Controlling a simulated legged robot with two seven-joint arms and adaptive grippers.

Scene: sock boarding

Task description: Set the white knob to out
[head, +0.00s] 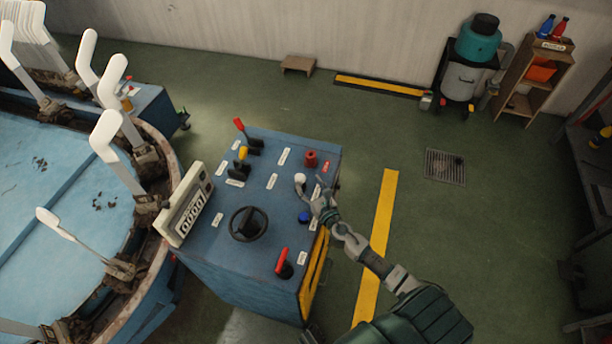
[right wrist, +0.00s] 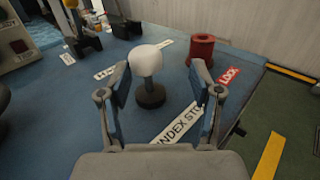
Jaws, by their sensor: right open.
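The white knob (head: 299,178) stands on the blue control panel (head: 225,260), near its right side. In the right wrist view the white knob (right wrist: 146,61) is a rounded white head on a dark base, upright on the panel. My right gripper (head: 312,192) is open just beside the knob. In the right wrist view its two fingers (right wrist: 160,82) stand apart, with the knob beyond and between them, left of centre; I cannot tell whether they touch it. A label reading "INDEX STO..." (right wrist: 178,125) lies by the knob, partly hidden by a finger.
A red knob (head: 311,158) with a "LOCK" label (right wrist: 228,75) is close behind. A blue button (head: 304,217), a black wheel (head: 248,224), a red lever (head: 284,264), and yellow (head: 241,160) and red-topped (head: 247,135) levers share the panel. Open floor lies to the right.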

